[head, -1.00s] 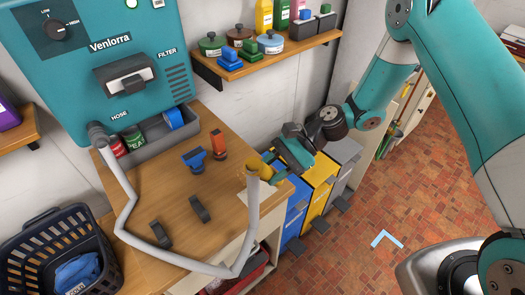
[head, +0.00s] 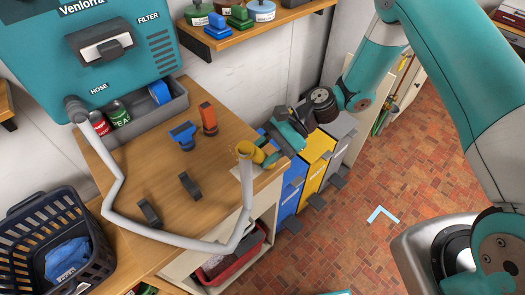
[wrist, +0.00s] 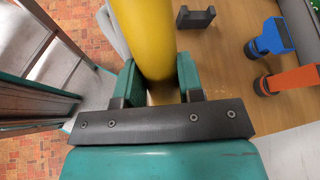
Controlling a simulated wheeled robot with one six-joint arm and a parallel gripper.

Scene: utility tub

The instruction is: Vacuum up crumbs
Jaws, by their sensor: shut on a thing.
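My gripper (head: 272,158) is at the right end of the wooden worktop. It is shut on the yellow end piece (head: 246,149) of the grey hose (head: 180,239); in the wrist view the yellow tube (wrist: 147,40) sits between the two jaws. The hose runs from the port on the teal Venlorra vacuum unit (head: 100,45) and hangs along the front of the worktop. A blue nozzle (head: 184,136) and an orange nozzle (head: 208,119) stand on the worktop; both also show in the wrist view.
Two dark clips (head: 190,186) stand on the worktop (head: 150,180). A grey bin (head: 175,103) with cans is at its back. A dark basket (head: 35,225) with blue cloth is at the left. Blue, yellow and grey bins (head: 318,150) stand right of the worktop. The brick floor is mostly clear.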

